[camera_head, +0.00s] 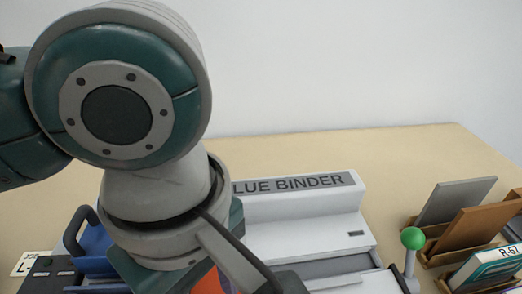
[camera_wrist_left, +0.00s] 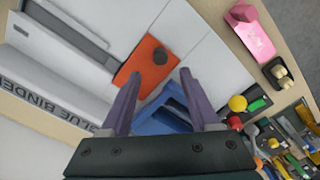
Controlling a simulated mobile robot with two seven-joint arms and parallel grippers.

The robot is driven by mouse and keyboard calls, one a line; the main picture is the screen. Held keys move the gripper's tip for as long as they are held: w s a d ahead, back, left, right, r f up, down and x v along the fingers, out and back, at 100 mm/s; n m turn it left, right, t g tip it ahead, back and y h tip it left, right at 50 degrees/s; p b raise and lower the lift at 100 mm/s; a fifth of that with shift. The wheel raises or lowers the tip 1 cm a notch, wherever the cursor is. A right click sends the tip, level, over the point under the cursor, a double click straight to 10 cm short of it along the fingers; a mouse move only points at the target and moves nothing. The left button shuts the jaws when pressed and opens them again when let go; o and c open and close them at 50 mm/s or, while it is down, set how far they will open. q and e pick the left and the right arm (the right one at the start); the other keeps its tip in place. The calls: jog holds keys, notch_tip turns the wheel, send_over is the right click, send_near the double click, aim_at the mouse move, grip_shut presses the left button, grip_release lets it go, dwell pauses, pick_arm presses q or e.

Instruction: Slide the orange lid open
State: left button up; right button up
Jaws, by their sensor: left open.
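The orange lid (camera_wrist_left: 138,68) lies on the white glue binder (camera_wrist_left: 55,75), with a dark round knob (camera_wrist_left: 160,55) on it. My left gripper (camera_wrist_left: 160,75) is open in the left wrist view, its two purple fingers apart with nothing between them. Its fingertips appear just short of the knob, at the lid's near edge; the height gap is hard to judge. In the head view, my left arm hides the gripper and most of the lid; only an orange sliver (camera_head: 207,284) shows beside the glue binder (camera_head: 300,205). My right gripper is not seen.
A blue part with a handle (camera_head: 92,240) stands left of the binder. A green-knobbed lever (camera_head: 412,239) and a wooden rack (camera_head: 432,251) with boards are at right. In the wrist view, a pink object (camera_wrist_left: 252,32) and several tools (camera_wrist_left: 290,135) lie beyond.

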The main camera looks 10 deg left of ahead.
pick_arm(q)
notch_tip(320, 180, down, 6)
jog(key=shift+s+f+b, duration=0.15)
jog(key=shift+f+b, duration=0.1)
jog(key=shift+b, duration=0.45)
jog(key=shift+f, duration=0.6)
grip_shut()
dwell(0.4)
